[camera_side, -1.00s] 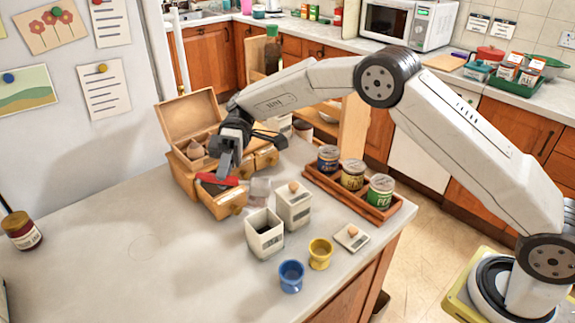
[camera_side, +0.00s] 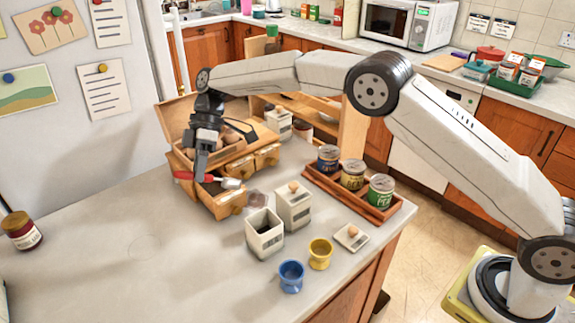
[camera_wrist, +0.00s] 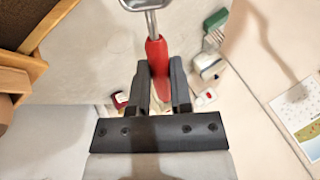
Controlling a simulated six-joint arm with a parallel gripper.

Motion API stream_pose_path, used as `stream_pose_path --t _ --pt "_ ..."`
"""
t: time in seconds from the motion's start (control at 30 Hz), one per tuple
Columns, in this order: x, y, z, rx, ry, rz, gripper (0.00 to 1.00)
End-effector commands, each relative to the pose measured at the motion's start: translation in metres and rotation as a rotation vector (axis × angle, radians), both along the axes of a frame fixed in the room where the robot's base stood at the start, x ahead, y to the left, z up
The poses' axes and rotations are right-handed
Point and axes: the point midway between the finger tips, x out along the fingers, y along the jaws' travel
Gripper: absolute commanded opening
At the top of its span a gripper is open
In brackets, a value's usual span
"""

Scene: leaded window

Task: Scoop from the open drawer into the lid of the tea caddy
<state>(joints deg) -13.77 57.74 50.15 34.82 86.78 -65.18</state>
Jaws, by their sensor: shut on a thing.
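My gripper (camera_side: 201,172) is shut on the red handle of a scoop (camera_side: 183,175). The scoop's metal head (camera_side: 230,183) points right, over the open drawer (camera_side: 226,205) of a small wooden chest. In the wrist view, the red handle (camera_wrist: 157,55) sits between my gripper's fingers (camera_wrist: 160,90), with the metal head partly cut off at the top edge. Whether the scoop touches the drawer or carries anything is unclear. An open white caddy (camera_side: 264,241), dark inside, stands in front of the drawer. A flat white lid with a knob (camera_side: 352,237) lies on the counter.
A closed white caddy (camera_side: 294,207) stands beside the open one. Blue (camera_side: 291,276) and yellow (camera_side: 320,254) cups are in front. A wooden rack (camera_side: 348,195) with jars is at the right. The counter's front left (camera_side: 130,260) is clear.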

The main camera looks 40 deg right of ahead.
Motion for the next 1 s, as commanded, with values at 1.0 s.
stream_pose_path --t 1.0 --pt "0.064 0.0 0.011 0.003 -0.487 0.179 0.0"
